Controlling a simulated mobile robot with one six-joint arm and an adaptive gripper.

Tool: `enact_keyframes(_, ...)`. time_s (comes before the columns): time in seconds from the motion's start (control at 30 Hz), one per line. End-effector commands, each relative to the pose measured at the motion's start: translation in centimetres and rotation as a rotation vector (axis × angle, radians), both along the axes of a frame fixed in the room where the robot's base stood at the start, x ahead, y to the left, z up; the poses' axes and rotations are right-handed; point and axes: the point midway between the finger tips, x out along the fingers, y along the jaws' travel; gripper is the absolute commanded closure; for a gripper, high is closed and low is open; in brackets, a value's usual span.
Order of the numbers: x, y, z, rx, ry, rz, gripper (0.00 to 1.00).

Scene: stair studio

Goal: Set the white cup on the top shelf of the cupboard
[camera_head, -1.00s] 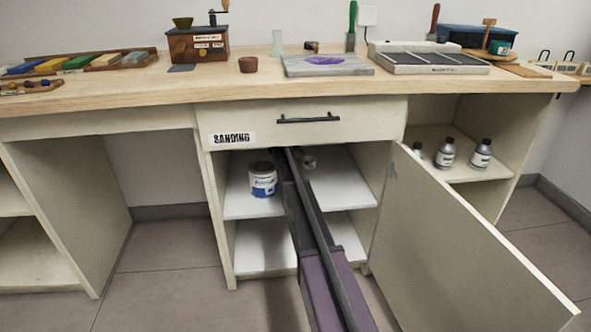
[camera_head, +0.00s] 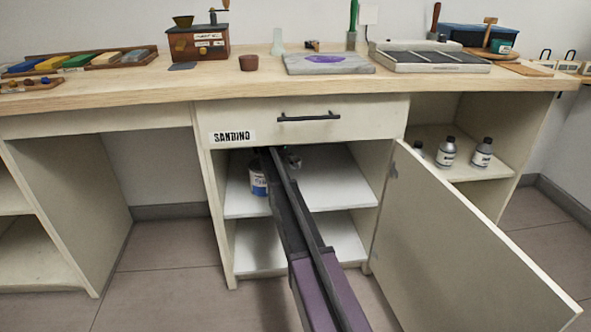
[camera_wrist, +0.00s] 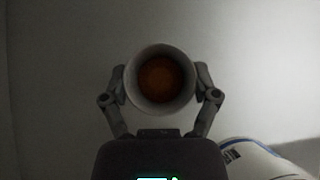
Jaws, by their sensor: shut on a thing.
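The white cup (camera_wrist: 161,109) is held between the two fingers of my gripper (camera_wrist: 160,78) in the wrist view. I look into its round mouth, and its inside is brown. In the head view my gripper (camera_head: 289,160) is inside the open cupboard (camera_head: 217,215), over the top shelf (camera_head: 338,187), and my arm hides most of it. Whether the cup touches the shelf cannot be told. A white and blue tin (camera_head: 258,183) stands on the left of that shelf, partly behind my arm. It also shows at the lower right of the wrist view (camera_wrist: 258,160).
The cupboard door (camera_head: 455,235) stands open to the right. A drawer (camera_head: 350,112) is shut above the opening. The right part of the top shelf is bare. Several bottles (camera_head: 446,153) stand in the right-hand compartment. The worktop (camera_head: 120,98) holds various tools.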

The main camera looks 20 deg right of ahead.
Motion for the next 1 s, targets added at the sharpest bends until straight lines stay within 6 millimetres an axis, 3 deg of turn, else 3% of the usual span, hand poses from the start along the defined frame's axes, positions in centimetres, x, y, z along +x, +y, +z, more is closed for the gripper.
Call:
enact_keyframes(0.33, 0.0, -0.1, -2.8, 0.0, 0.0, 0.0, 0.78)
enact_keyframes(0.93, 0.0, -0.2, -3.4, 0.0, 0.0, -0.001, 0.78)
enact_keyframes(0.97, 0.0, -0.2, -3.3, 0.0, 0.0, -0.001, 0.19)
enact_keyframes(1.0, 0.0, -0.2, -3.3, 0.0, 0.0, -0.001, 0.07)
